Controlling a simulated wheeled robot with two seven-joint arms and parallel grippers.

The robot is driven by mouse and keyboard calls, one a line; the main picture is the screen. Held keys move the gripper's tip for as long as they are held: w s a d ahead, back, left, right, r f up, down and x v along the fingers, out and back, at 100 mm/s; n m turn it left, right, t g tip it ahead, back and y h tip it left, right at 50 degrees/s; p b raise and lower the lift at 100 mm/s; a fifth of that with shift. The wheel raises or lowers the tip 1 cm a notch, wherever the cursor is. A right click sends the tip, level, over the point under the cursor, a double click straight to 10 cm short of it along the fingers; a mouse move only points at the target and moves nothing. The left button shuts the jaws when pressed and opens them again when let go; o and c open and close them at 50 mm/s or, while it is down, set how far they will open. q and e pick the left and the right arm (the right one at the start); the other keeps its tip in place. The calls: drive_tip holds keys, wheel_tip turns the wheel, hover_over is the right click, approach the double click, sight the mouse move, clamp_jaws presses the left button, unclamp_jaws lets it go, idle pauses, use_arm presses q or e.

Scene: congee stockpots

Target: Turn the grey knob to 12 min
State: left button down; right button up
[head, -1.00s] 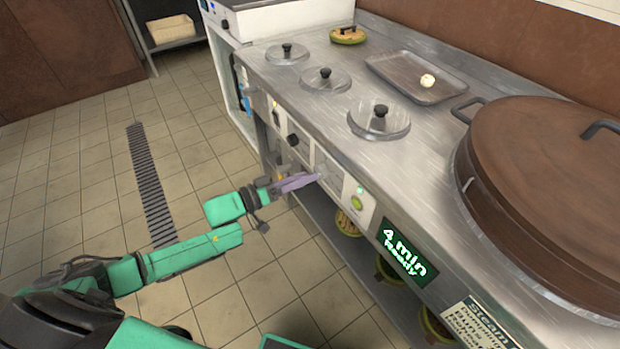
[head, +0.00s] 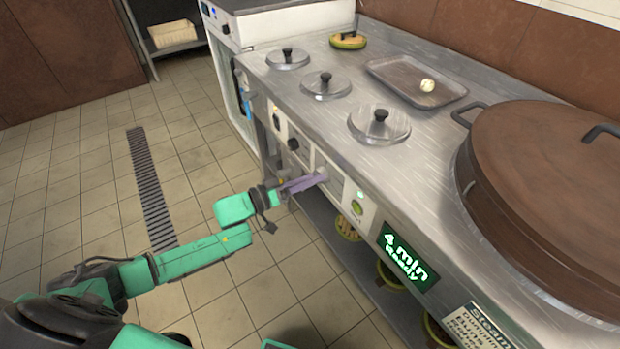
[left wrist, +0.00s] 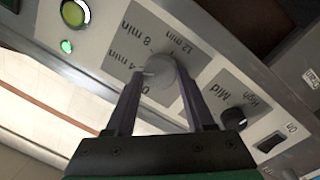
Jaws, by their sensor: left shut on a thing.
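The grey knob (left wrist: 158,68) is on the front panel (left wrist: 190,30), on a grey dial plate marked in minutes up to 12 min. My left gripper (head: 316,178) reaches the panel, and in the left wrist view its two purple fingers (left wrist: 160,76) are shut on the knob, one on each side. A pale mark on the knob's edge lies near the 4 min label. The green display (head: 404,257) reads "4 min Ready". In the head view the fingers largely hide the knob. My right gripper is not in view.
A green button (head: 357,207) sits beside the dial, below a small green lamp (left wrist: 66,46). A black knob (left wrist: 233,117) marked Mid and High is on the other side. Lidded pots (head: 379,125) and a large brown lid (head: 550,190) are on the counter.

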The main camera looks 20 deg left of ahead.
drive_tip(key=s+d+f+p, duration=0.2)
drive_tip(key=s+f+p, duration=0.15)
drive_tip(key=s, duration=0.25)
use_arm(q)
drive_tip(key=shift+s+d+m+t+y+b, duration=0.15)
drive_tip(key=shift+m+y+b, duration=0.3)
drive_tip(key=shift+m, duration=3.25)
drive_tip(key=shift+m+t+y+b, duration=0.1)
drive_tip(key=shift+m+y+b, duration=0.25)
drive_tip(key=shift+m, duration=3.35)
drive_tip(key=shift+s+d+m+t+y+b, duration=0.15)
drive_tip(key=shift+m+y+b, duration=0.3)
drive_tip(key=shift+m, duration=3.25)
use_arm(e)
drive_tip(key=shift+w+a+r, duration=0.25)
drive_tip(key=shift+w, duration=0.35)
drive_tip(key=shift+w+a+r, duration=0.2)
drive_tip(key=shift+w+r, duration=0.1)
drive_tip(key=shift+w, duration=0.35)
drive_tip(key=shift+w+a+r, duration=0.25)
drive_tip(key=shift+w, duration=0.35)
use_arm(q)
drive_tip(key=shift+w, duration=0.1)
drive_tip(key=shift+c, duration=1.3)
unclamp_jaws()
drive_tip(key=shift+a, duration=0.1)
